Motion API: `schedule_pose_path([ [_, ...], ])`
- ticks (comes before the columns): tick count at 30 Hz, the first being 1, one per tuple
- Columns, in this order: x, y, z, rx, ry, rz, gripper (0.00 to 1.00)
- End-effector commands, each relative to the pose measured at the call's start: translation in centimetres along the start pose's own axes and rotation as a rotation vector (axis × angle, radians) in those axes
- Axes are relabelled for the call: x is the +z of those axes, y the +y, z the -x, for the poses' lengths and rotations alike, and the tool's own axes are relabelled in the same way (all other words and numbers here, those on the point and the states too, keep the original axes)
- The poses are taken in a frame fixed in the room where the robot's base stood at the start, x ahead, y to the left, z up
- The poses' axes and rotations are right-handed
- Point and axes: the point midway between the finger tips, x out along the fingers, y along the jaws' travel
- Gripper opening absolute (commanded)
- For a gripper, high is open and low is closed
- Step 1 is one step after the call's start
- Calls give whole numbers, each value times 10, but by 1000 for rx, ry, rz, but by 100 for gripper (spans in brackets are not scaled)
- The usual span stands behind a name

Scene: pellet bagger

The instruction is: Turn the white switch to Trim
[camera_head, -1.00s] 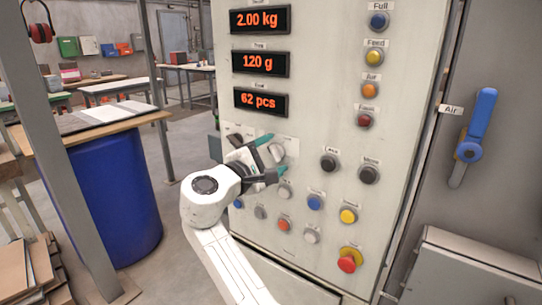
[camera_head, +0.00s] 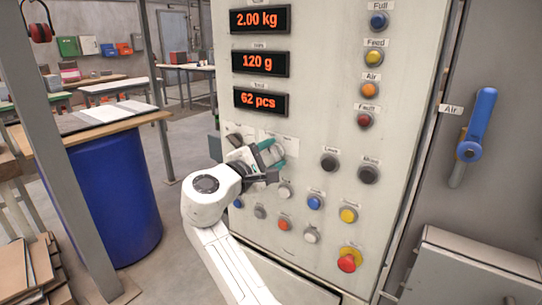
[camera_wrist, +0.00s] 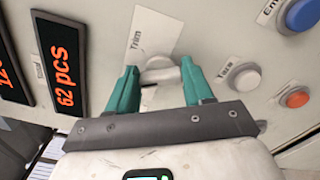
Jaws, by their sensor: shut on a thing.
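The white switch (camera_wrist: 160,75) is in the wrist view, its pale handle lying across the gap between my two green fingertips. My gripper (camera_wrist: 160,82) is shut on this handle, close to the panel. A white label plate (camera_wrist: 158,30) with the word Trim at its left edge sits just above the switch in that view. In the head view my gripper (camera_head: 272,156) is at the panel, below the displays; the switch is mostly hidden there by the fingers, and its pointing direction cannot be told.
The pale panel (camera_head: 310,110) carries a white Tare button (camera_wrist: 244,77), a blue button (camera_wrist: 302,15), an orange button (camera_wrist: 294,97), black knobs (camera_head: 330,163) and a red stop button (camera_head: 347,262). A blue air lever (camera_head: 478,125) is at right. Displays (camera_head: 260,64) are above.

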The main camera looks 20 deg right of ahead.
Motion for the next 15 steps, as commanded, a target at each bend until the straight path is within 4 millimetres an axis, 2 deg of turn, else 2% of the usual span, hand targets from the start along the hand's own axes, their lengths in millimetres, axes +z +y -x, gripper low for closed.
schedule_pose_path([
  [8, -1, -3, 0, -1, -1, -67, 21],
  [15, -2, -5, 0, -1, -2, -235, 21],
])
